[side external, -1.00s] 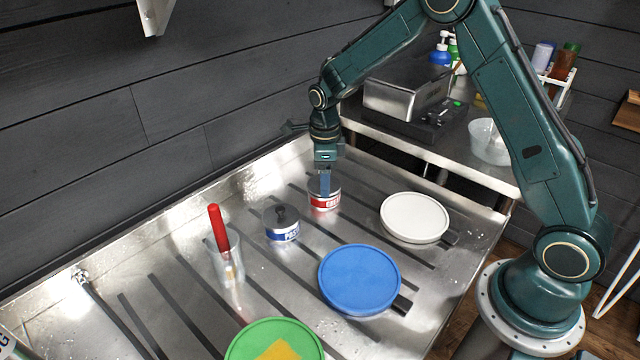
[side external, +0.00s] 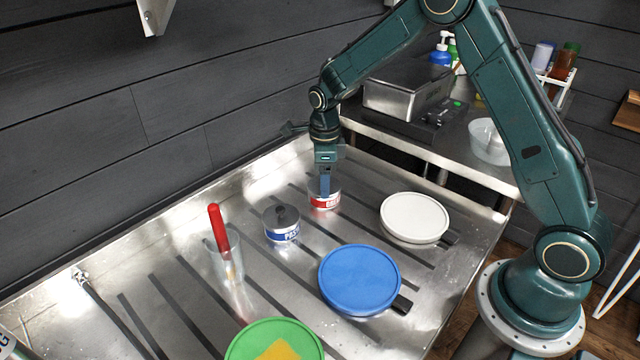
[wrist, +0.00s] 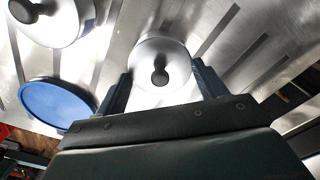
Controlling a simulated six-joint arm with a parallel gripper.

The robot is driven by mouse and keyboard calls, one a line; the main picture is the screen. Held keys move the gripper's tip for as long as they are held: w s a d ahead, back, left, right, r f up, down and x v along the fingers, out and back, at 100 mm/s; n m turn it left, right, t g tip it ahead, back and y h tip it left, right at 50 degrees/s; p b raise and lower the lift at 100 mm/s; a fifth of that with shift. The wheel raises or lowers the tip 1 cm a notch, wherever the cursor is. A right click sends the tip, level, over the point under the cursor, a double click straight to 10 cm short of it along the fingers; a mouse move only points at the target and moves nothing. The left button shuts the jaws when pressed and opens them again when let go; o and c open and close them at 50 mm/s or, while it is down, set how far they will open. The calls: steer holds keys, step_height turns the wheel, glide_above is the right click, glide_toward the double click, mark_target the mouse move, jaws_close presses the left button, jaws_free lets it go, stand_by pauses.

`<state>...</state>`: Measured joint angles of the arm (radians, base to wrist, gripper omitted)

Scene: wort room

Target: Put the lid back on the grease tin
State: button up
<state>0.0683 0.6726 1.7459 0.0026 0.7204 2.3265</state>
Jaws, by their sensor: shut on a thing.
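The grease tin (side external: 325,202) is short and round with a red label, and stands on the steel draining surface. Its grey lid (wrist: 153,52) with a dark knob lies between my fingertips in the wrist view. My gripper (side external: 325,190) points straight down over the tin and is shut on the lid. The gripper also shows in the wrist view (wrist: 162,72), one finger on each side of the lid. The lid looks level and at the tin's top; the fingers hide part of the seam, so I cannot tell whether it is fully seated.
A blue-labelled tin (side external: 283,233) with a knobbed lid stands close to the left. A clear beaker (side external: 228,262) holds a red-handled tool. A dark wall runs behind.

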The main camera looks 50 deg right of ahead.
stand_by(0.4)
steer(key=o, duration=1)
steer(key=shift+o, duration=0.6)
steer(key=shift+r, duration=0.1)
steer(key=shift+r, duration=3.4)
jaws_close()
steer(key=shift+f, duration=2.45)
